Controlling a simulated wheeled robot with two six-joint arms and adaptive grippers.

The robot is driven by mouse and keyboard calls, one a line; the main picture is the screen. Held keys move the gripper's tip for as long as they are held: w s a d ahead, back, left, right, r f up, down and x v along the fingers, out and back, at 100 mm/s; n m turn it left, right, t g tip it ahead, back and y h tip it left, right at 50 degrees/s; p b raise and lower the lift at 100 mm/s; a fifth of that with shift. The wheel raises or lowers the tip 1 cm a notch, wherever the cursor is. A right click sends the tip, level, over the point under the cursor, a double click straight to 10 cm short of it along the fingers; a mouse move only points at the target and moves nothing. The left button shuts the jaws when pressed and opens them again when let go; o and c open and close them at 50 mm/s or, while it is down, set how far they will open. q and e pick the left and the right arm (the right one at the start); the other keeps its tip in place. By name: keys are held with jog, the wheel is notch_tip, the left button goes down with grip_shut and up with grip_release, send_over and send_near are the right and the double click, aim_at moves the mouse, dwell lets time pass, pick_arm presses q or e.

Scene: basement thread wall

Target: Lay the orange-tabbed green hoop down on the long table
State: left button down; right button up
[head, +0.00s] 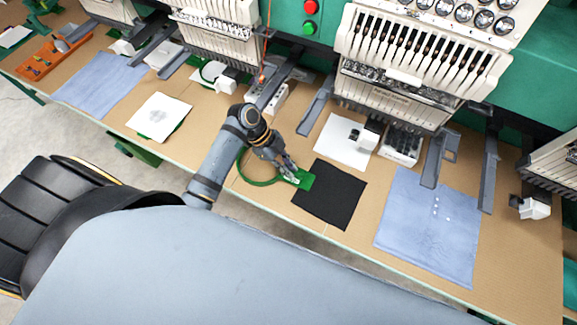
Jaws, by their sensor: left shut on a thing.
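The green hoop (262,184) is at the front middle of the long table (335,232), beside and partly behind my left arm. My left gripper (291,175) is shut on the hoop near its flat green tab (305,180). The tab reaches over the left corner of a black cloth (330,196). I cannot make out an orange part on the hoop, and part of the ring is hidden by my arm. I cannot tell whether the hoop touches the table. My right gripper is not in view.
Embroidery machines (415,75) line the table's back, with grey arms reaching forward. Blue cloths (425,230) lie at right and far left (100,82). A white sheet (158,117) lies left of my arm. A black chair (80,215) stands in front. Bare table shows between the cloths.

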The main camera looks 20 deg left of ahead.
pick_arm(q)
jog(key=shift+f, duration=0.15)
jog(key=c, duration=1.3)
grip_release()
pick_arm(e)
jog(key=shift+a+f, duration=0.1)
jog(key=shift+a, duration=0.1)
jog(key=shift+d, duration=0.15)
pick_arm(q)
jog(key=shift+a, duration=0.15)
jog(key=v, duration=1.1)
jog(key=shift+a+r, duration=0.2)
jog(key=shift+r, duration=0.2)
